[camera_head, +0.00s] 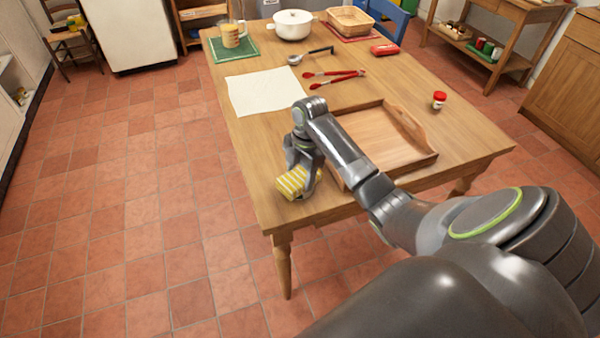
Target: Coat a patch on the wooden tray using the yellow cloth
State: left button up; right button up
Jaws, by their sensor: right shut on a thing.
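The yellow cloth (291,182), yellow with white stripes, is at the near left corner of the table. My right gripper (304,176) is shut on it, pointing down; I cannot tell whether the cloth touches the tabletop. The wooden tray (393,152) lies on the table to the right of the gripper, with a raised handle side at its right. My right forearm crosses in front of the tray's left part and hides some of it. The bare tray floor shows. My left gripper is not in view.
A white cloth (265,92) lies left of centre on the table (255,155). Red-handled tongs (335,77), a ladle (310,55) and a red-lidded jar (439,99) lie or stand around. A white pot (293,25), a glass mug (231,36) and a basket (350,20) stand at the back.

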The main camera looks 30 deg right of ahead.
aim_at(301, 175)
jog(key=shift+f+p, duration=0.1)
jog(key=shift+p, duration=0.25)
dwell(1.5)
notch_tip(301, 175, up, 7)
jog(key=p, duration=0.8)
dwell(0.4)
dwell(0.5)
